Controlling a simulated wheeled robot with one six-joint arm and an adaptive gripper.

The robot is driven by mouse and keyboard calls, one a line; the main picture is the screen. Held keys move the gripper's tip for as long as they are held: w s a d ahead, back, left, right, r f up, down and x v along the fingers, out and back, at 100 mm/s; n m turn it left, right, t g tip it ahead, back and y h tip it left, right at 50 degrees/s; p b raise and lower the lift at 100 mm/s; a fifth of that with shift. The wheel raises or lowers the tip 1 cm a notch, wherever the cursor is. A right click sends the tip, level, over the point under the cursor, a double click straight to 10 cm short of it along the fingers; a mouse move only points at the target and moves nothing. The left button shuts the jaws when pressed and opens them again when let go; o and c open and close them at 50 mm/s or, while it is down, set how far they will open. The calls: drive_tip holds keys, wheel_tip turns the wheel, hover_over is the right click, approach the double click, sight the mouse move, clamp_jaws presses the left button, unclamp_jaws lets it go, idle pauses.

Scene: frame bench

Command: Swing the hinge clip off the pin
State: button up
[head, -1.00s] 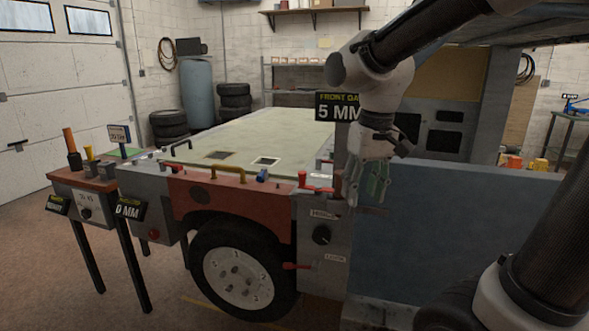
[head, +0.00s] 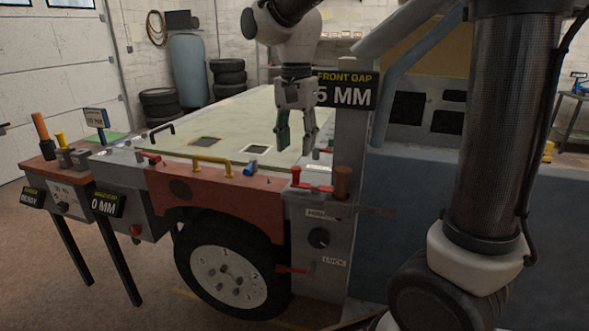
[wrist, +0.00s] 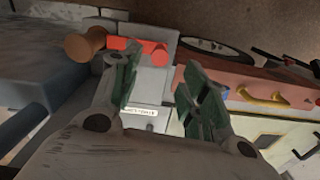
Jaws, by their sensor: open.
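A red clip (head: 313,187) with an upright red knob lies on top of the grey corner box, beside the grey post. I take it for the hinge clip; it also shows in the wrist view (wrist: 154,51). A brown cylindrical handle (head: 342,182) stands upright just right of it, and in the wrist view (wrist: 85,44) it is at upper left. I cannot make out the pin separately. My gripper (head: 296,150) is open and empty, pointing down above and behind the clip, apart from it. Its green-padded fingers (wrist: 160,72) frame the box top in the wrist view.
The grey post with the 5 MM sign (head: 345,90) stands close right of my gripper. A yellow handle (head: 212,163) and a blue piece (head: 250,169) line the red panel's edge. A red lever (head: 290,269) is lower on the box. The pale panel (head: 225,130) is mostly clear.

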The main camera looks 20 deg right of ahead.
sight(296, 168)
drive_tip(key=shift+f, duration=0.5)
wheel_tip(296, 168, down, 7)
drive_tip(key=shift+r, duration=0.1)
clamp_jaws()
